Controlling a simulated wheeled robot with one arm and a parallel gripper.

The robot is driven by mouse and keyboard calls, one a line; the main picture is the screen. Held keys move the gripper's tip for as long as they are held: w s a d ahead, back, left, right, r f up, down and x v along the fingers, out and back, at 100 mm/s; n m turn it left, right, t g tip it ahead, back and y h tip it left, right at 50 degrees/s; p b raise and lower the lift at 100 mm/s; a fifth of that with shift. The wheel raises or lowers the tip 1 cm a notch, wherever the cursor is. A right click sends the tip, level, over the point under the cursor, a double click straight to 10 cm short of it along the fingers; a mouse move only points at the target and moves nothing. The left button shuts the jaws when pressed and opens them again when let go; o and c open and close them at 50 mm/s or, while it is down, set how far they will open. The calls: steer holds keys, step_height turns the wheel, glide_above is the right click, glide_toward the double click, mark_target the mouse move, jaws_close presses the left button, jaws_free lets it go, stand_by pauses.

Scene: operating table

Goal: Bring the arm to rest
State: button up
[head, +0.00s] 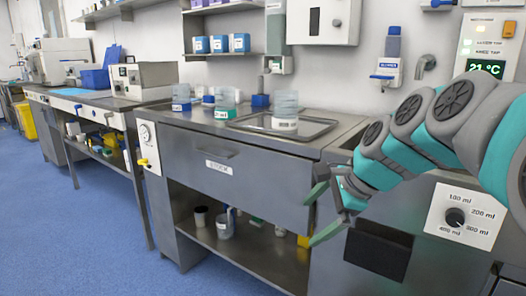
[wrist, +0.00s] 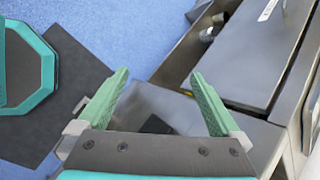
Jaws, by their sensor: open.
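My gripper (head: 322,213) is at the end of my teal and grey arm, which reaches in from the right in the head view. Its two green fingers are spread apart with nothing between them. It is in front of the steel counter, near the right end of the drawer (head: 228,172) labelled STOCK. In the wrist view my gripper (wrist: 158,98) points down, with a grey surface and blue floor beyond the fingers. The drawer front also shows at the upper right of the wrist view (wrist: 262,55).
A metal tray (head: 322,129) with a jar sits on the steel counter (head: 190,115). Several containers stand on the shelf (head: 250,258) below the drawer. A dial panel (head: 466,216) is right of my gripper. Blue floor (head: 75,225) is clear at left.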

steer(key=s+d+f+n+g+h, duration=0.2)
steer(key=s+f+n, duration=0.5)
steer(key=s, duration=0.6)
steer(key=s+d+f+n+g+h, duration=0.2)
steer(key=s+f+n, duration=0.6)
steer(key=s+f, duration=0.4)
steer(key=shift+s+n+g+h, duration=0.3)
steer(key=shift+s+g+h, duration=0.2)
steer(key=shift+s+g, duration=0.55)
steer(key=shift+w, duration=0.15)
